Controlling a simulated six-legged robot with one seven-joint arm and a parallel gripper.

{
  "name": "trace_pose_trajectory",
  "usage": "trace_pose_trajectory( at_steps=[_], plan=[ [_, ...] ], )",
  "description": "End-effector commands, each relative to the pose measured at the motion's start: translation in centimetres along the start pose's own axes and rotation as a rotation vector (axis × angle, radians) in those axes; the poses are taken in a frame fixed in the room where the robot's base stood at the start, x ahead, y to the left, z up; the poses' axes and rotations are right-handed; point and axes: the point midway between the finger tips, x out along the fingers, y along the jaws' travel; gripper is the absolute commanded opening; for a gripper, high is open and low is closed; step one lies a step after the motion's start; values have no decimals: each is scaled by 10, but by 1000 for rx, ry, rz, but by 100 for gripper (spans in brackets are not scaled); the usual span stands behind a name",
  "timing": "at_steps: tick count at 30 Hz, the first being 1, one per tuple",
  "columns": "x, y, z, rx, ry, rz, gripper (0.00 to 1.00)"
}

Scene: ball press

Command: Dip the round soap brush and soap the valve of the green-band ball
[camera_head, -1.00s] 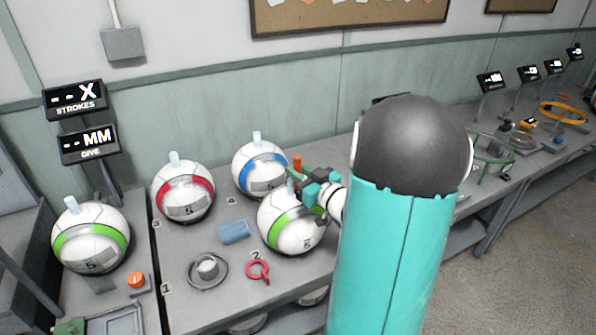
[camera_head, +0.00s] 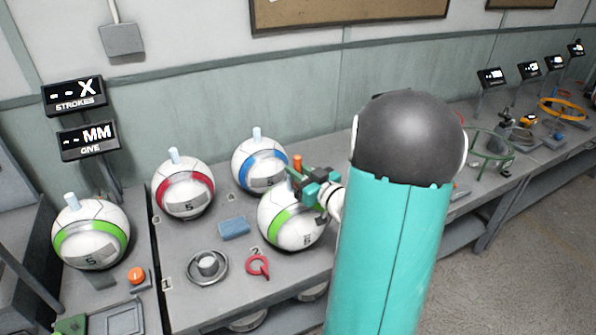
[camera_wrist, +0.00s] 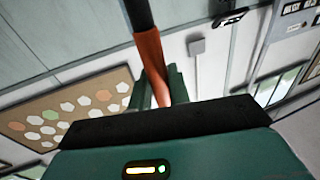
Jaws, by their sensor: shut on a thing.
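A white ball with a green band (camera_head: 285,225) sits at the front of the bench, below and beside my gripper. A second green-band ball (camera_head: 90,238) sits on the left stand, with a pale stem on top. My gripper (camera_head: 312,188) is at the upper right of the front ball and hides part of its top, so I cannot tell if anything touches its valve. It is shut on a brush with an orange handle (camera_head: 297,162); the handle (camera_wrist: 152,62) and a black part beyond it also show in the wrist view. The brush's bristles are not clear.
A red-band ball (camera_head: 183,190) and a blue-band ball (camera_head: 259,168) stand behind. A round grey dish (camera_head: 208,267), a blue block (camera_head: 234,228) and a red ring tool (camera_head: 258,267) lie in front. My arm covers the bench's middle right.

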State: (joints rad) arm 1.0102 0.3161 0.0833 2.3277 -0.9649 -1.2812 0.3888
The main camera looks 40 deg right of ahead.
Motion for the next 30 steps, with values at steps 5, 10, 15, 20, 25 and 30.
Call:
trace_pose_trajectory(
  at_steps=[5,10,15,20,25,30],
  plan=[
    [0,0,-11,-3,1,-1,0],
    [1,0,-20,-3,2,-1,0],
    [1,0,-29,-2,1,-1,0],
    [2,0,-38,-2,2,-1,0],
    [2,0,-47,-2,2,-1,0],
    [2,0,-56,-3,1,-1,0]
  ],
)
